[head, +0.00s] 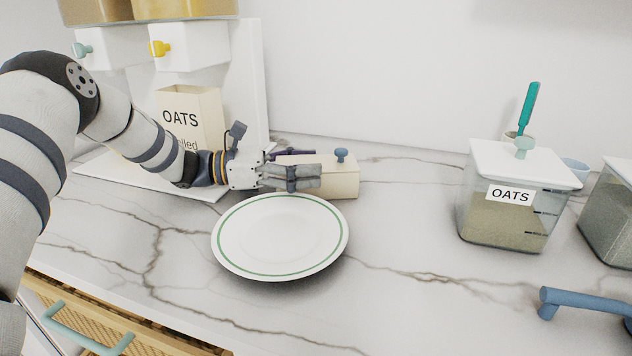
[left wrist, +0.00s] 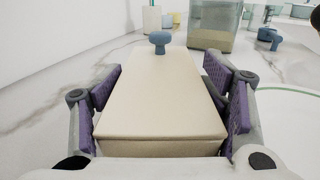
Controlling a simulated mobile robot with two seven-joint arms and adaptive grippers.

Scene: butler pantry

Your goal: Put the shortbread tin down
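The shortbread tin, which I take to be the cream box (head: 340,184) with a blue knob on its lid, is behind the plate in the head view. It looks level and seems to rest on the counter. In the left wrist view the tin (left wrist: 160,95) runs away from me between the two purple finger pads. My left gripper (head: 293,170) straddles its near end, one finger along each long side. Narrow gaps seem to show between pads and tin in the left wrist view (left wrist: 170,100). The tin's underside is hidden. My right gripper is out of view.
A white plate with a green ring (head: 280,234) lies just in front of the tin. An oats box (head: 188,115) stands behind my left arm, under a white dispenser. A clear oats canister (head: 505,215) stands at right. Counter between plate and canister is free.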

